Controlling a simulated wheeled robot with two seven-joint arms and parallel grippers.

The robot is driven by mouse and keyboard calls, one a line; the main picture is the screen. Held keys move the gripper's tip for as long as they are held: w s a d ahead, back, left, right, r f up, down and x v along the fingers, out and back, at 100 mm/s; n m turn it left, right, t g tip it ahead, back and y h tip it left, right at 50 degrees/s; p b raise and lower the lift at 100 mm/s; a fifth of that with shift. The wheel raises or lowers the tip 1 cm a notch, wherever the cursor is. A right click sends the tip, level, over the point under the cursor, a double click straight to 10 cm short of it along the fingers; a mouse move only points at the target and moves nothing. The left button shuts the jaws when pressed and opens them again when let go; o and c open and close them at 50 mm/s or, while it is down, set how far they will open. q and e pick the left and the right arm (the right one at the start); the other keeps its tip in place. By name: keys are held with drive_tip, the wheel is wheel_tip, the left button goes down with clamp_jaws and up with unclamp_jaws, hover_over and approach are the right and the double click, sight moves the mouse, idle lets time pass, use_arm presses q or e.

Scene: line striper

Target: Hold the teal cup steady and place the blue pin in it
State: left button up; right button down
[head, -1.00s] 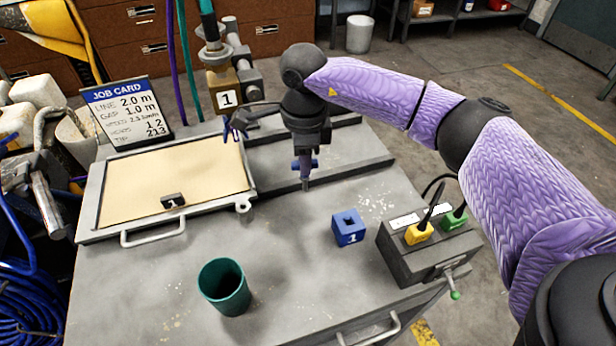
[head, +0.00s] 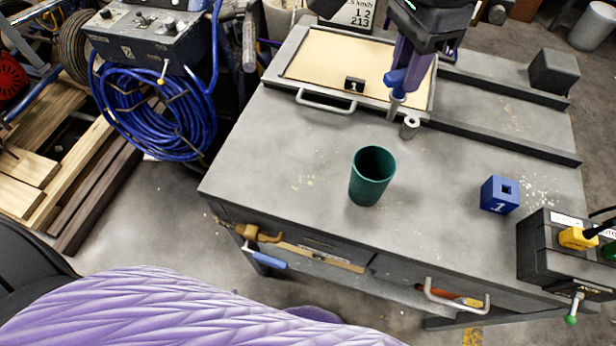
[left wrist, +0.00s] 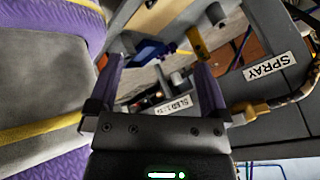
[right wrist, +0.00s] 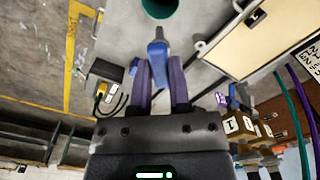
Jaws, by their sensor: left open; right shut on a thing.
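The teal cup (head: 366,188) stands upright and open on the grey bench in the head view; its rim also shows at the top of the right wrist view (right wrist: 160,6). My right gripper (head: 404,72) is shut on the blue pin (head: 396,83), which points down with a grey tip, above the bench behind and right of the cup. The right wrist view shows the pin (right wrist: 157,48) between my purple fingers. My left gripper (left wrist: 160,72) is open and empty in the left wrist view, facing the bench's front; the head view shows only my left arm, low in front.
A blue block (head: 500,196) with a square hole and a grey box (head: 545,252) with yellow and green plugs stand right of the cup. A framed tan panel (head: 335,71) lies behind it. Bench handles (head: 455,296) stick out in front. The bench around the cup is clear.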

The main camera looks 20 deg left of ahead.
drive_tip(key=shift+w, duration=0.1)
use_arm(q)
drive_tip(key=w+d+r+m+t+h, duration=0.45)
drive_tip(key=w+r+m, duration=0.25)
drive_tip(key=r+m, duration=0.3)
drive_tip(key=w+d+r+m+t+h, duration=0.3)
drive_tip(key=w+r+m+h, duration=0.4)
drive_tip(key=r, duration=0.5)
drive_tip(key=m+g+y, duration=0.1)
drive_tip(key=m+g, duration=0.6)
drive_tip(key=m, duration=1)
approach(351, 190)
drive_tip(key=shift+s+d+r+t, duration=0.25)
drive_tip(key=shift+s+d+r, duration=0.1)
drive_tip(key=shift+s+d, duration=0.15)
drive_tip(key=shift+w+a+m+y, duration=0.3)
drive_tip(key=shift+a+y, duration=0.1)
drive_tip(key=shift+y, duration=0.15)
drive_tip(key=x, duration=1.2)
drive_tip(key=shift+s+f, duration=0.1)
drive_tip(key=shift+c, duration=0.3)
